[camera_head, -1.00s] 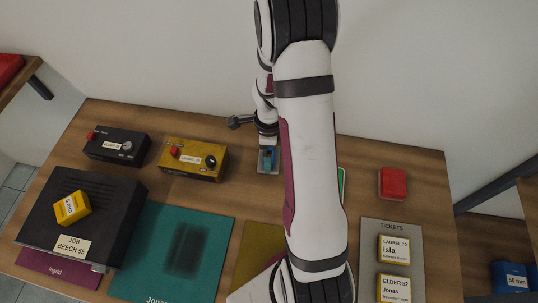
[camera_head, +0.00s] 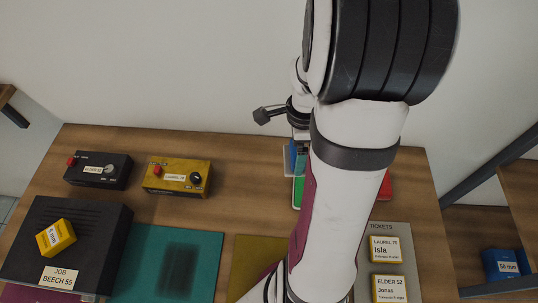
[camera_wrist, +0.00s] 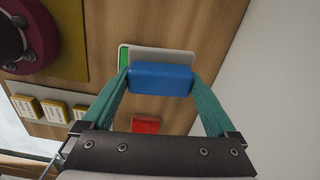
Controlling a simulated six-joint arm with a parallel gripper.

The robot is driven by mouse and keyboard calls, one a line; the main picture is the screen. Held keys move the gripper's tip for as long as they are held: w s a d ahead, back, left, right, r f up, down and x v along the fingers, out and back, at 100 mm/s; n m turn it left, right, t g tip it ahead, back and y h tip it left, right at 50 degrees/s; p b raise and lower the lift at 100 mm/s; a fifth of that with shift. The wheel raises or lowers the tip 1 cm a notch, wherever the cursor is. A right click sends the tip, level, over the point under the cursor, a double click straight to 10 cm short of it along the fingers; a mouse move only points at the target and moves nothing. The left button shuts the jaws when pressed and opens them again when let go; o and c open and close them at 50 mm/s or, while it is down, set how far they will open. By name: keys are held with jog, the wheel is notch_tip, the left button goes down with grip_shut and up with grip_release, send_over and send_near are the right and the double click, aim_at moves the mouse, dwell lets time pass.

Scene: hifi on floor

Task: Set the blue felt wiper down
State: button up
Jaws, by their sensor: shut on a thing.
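The blue felt wiper (camera_wrist: 160,79) is a blue block held crosswise between the two teal fingers of my gripper (camera_wrist: 161,84) in the wrist view. My gripper is shut on its ends. In the head view a little of the wiper (camera_head: 291,155) shows beside my arm, which hides most of my gripper (camera_head: 297,158). A pale, green-edged flat thing (camera_wrist: 165,56) lies behind the wiper in the wrist view; its green part (camera_head: 298,190) shows below the gripper in the head view. I cannot tell whether the wiper touches it.
A red block (camera_wrist: 146,125) lies nearby, partly behind my arm in the head view. A grey ticket board (camera_head: 390,240) is at the right. A yellow box (camera_head: 177,178), black box (camera_head: 98,170) and teal mat (camera_head: 200,245) are left. Wood between yellow box and gripper is bare.

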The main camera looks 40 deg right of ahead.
jog(key=shift+s+d+r, duration=0.15)
jog(key=shift+s+r, duration=0.05)
jog(key=w+a+n, duration=0.3)
jog(key=a+n, duration=0.1)
jog(key=a, duration=0.3)
jog(key=w+a+n, duration=0.4)
jog(key=a, duration=0.3)
jog(key=s+a+n, duration=0.2)
jog(key=a+n, duration=0.7)
jog(key=a, duration=0.7)
jog(key=s+a+f, duration=0.1)
jog(key=a+f, duration=0.1)
jog(key=a, duration=0.2)
jog(key=a+f, duration=0.2)
jog(key=a, duration=0.2)
jog(key=s+a+f, duration=0.1)
jog(key=a+f, duration=0.1)
jog(key=a, duration=0.1)
jog(key=shift+s+a+f, duration=0.2)
jog(key=shift+s+a, duration=0.1)
jog(key=shift+a, duration=0.1)
jog(key=shift+a+f, duration=0.1)
jog(key=shift+f, duration=1.9)
